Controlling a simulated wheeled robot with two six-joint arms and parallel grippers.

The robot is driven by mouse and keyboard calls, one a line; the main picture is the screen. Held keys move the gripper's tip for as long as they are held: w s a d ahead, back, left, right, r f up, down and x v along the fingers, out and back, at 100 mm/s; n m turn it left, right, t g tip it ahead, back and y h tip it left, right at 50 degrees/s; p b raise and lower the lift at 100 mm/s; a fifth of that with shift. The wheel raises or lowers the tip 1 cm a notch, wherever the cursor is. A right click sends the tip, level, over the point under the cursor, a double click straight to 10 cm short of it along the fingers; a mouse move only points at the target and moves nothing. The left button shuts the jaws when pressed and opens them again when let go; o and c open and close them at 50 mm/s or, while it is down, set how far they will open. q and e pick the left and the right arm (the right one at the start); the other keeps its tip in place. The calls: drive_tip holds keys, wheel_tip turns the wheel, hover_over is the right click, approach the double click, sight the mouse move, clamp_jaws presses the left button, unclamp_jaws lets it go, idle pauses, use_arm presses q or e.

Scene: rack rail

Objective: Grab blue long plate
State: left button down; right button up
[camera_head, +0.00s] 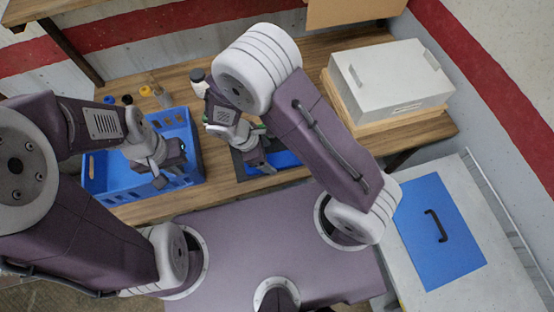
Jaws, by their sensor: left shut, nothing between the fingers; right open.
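A flat blue piece (287,159) shows in a dark tray (241,172) on the wooden table, partly hidden by my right arm and gripper. I cannot tell its full length. My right gripper (266,167) is open, above the tray and close to the blue piece; I cannot tell whether they touch. My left gripper (168,180) is shut and empty, over the blue crate (105,180). A larger blue panel (408,228) with a black handle lies on a white surface at the right, away from both grippers.
A white box (385,75) stands on a wooden base on the table's right side. Several small bottles, one with a yellow cap (146,91), stand behind the crate. The wooden table (300,60) is mostly clear at the back middle.

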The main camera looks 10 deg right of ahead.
sight(277, 160)
drive_tip(key=x, duration=0.5)
drive_tip(key=shift+w+d, duration=0.15)
drive_tip(key=shift+w, duration=0.15)
clamp_jaws()
drive_tip(key=shift+r+p, duration=0.2)
drive_tip(key=shift+p, duration=0.1)
